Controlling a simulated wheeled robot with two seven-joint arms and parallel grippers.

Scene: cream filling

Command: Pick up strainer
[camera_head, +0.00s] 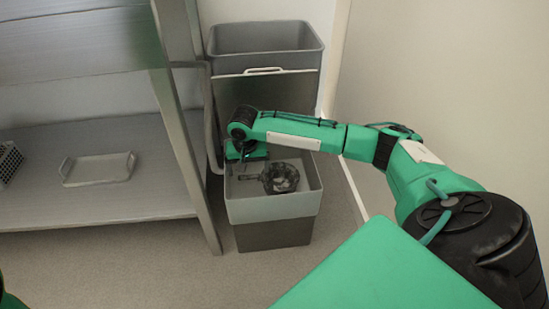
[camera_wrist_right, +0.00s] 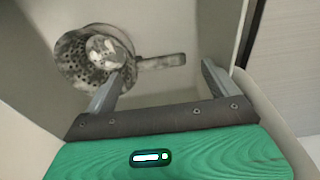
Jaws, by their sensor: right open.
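The strainer (camera_head: 280,178) is a round grey metal bowl with holes, lying in the grey open bin (camera_head: 270,208) on the floor. In the right wrist view the strainer (camera_wrist_right: 72,68) is at the upper left, with a short flat handle (camera_wrist_right: 162,62) pointing right. A smaller pale round shape shows inside its bowl. My right gripper (camera_wrist_right: 162,72) is open and empty above it. The handle appears between the fingertips in the picture, seemingly beyond them; the exact gap is hard to tell. In the head view the right gripper's fingers are hidden. My left gripper is not in view.
A taller grey bin (camera_head: 265,38) stands behind. A metal shelf unit (camera_head: 110,207) is on the left, holding a shallow white tray (camera_head: 98,168) and a perforated basket (camera_head: 9,163). The wall is close on the right. The front floor is clear.

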